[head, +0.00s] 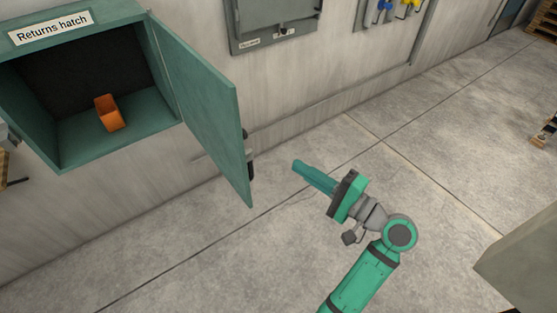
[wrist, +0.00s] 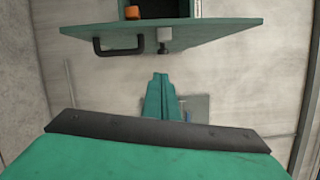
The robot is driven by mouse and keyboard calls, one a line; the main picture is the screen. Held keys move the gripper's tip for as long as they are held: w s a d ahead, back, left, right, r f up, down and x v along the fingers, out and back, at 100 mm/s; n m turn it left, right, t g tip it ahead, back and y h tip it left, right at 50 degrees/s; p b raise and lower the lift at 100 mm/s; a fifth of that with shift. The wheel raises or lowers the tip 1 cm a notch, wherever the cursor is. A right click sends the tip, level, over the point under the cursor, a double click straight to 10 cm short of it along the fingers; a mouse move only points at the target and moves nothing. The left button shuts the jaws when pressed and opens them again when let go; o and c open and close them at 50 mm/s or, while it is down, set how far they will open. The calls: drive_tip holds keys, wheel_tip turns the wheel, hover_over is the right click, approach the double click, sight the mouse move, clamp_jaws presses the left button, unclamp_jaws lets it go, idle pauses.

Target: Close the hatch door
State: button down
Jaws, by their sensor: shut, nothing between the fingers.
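The returns hatch (head: 90,140) is a green box on the wall at the left of the head view, under a "Returns hatch" label. Its green door (head: 205,105) is hinged on the box's right side and stands wide open, swung out into the room. In the wrist view the door (wrist: 200,36) spans the top, with a black handle (wrist: 100,47) and a dark latch (wrist: 164,47) on its face. My gripper (head: 297,165) is shut and empty, to the right of the door and apart from it. Its closed fingers (wrist: 160,82) show in the wrist view.
A grey wall panel (head: 275,22) is right of the door. A grey block edge (head: 525,262) is at the lower right. The floor around my gripper is clear.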

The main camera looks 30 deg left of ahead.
drive_tip(key=s+a+r, duration=0.1)
drive_tip(key=s+a, duration=0.1)
drive_tip(key=a, duration=0.9)
drive_tip(key=shift+s, duration=0.25)
